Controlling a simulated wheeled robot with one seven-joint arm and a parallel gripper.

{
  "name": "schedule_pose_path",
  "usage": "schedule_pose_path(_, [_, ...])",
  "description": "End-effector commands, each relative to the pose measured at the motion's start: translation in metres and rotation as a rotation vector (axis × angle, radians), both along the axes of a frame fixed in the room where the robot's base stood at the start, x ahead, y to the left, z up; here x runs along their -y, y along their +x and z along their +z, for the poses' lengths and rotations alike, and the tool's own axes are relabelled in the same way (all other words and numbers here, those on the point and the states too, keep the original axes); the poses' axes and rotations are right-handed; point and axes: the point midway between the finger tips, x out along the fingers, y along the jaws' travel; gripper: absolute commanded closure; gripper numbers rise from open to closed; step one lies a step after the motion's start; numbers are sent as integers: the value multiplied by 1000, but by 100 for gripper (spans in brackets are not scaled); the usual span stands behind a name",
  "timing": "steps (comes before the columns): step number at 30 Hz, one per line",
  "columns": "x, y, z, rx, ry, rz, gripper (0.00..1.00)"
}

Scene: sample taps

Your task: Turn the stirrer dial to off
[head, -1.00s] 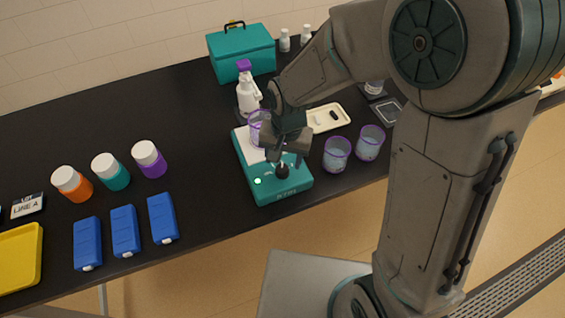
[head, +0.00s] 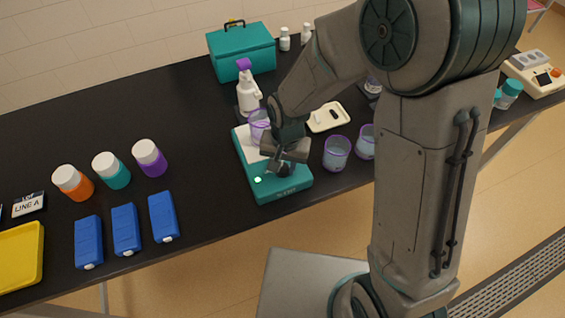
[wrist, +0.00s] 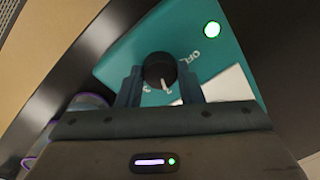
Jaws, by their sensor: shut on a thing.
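The stirrer (head: 258,188) is a teal box with a white top plate, standing near the table's front edge. Its black dial (wrist: 159,69) sits between my two fingers in the wrist view. The dial's white pointer mark points down in that view, toward my palm. Part of a label, seemingly "OFF", shows to the dial's upper right, away from the pointer. A green light (wrist: 212,29) glows on the stirrer. My gripper (head: 285,164) is down at the stirrer and shut on the dial; it hides most of the dial in the head view.
A purple-rimmed beaker (head: 259,124) stands on the stirrer plate, close behind my gripper. Another purple-rimmed beaker (head: 337,152) stands to the right, one more beside it. A white spray bottle (head: 248,95) is behind. Blue blocks (head: 163,217) lie to the left.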

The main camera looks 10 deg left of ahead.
Motion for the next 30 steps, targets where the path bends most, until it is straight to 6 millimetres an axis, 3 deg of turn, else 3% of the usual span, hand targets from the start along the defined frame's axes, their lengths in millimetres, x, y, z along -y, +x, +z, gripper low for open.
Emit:
schedule_pose_path(11, [0, 0, -1, 0, 1, 117, 89])
schedule_pose_path(30, [-1, 1, 0, 1, 1, 697, 89])
